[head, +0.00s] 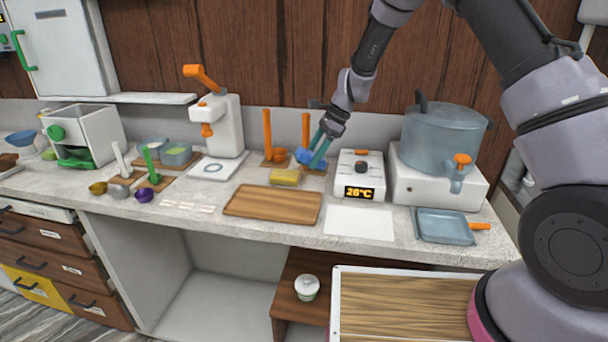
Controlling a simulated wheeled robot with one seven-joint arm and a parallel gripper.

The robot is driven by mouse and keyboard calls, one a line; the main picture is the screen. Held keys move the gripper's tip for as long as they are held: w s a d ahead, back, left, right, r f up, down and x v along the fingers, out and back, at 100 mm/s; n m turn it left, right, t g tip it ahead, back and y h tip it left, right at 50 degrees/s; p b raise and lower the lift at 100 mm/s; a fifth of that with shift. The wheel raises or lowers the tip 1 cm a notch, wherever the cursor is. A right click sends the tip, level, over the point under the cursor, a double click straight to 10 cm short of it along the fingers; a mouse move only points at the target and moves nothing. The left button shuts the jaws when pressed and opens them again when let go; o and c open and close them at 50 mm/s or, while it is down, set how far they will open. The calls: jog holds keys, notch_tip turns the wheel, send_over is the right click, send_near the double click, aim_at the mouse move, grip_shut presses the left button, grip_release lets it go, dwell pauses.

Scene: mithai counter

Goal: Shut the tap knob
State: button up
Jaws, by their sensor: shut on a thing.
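The tap knob (463,159) is an orange handle on top of the tap (456,182) at the front of a large translucent blue pot (425,140), on the right of the counter. Whether the tap is open or shut is too small to tell. My gripper (319,158), with teal fingers, is at the back middle of the counter, well left of the knob. It is shut on a small blue object (306,159) beside two orange posts. The fingers partly hide that object, and its kind is unclear.
A white device (361,188) reading 28°C stands between my gripper and the pot. A blue tray (444,227) with an orange handle lies below the tap. A yellow block (285,177) and wooden board (272,206) lie in front of my gripper.

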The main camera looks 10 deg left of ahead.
jog(key=shift+f, duration=3.05)
jog(key=shift+f, duration=0.1)
jog(key=o, duration=1.2)
jog(key=shift+c, duration=0.2)
jog(key=v, duration=1.2)
jog(key=shift+r, duration=0.2)
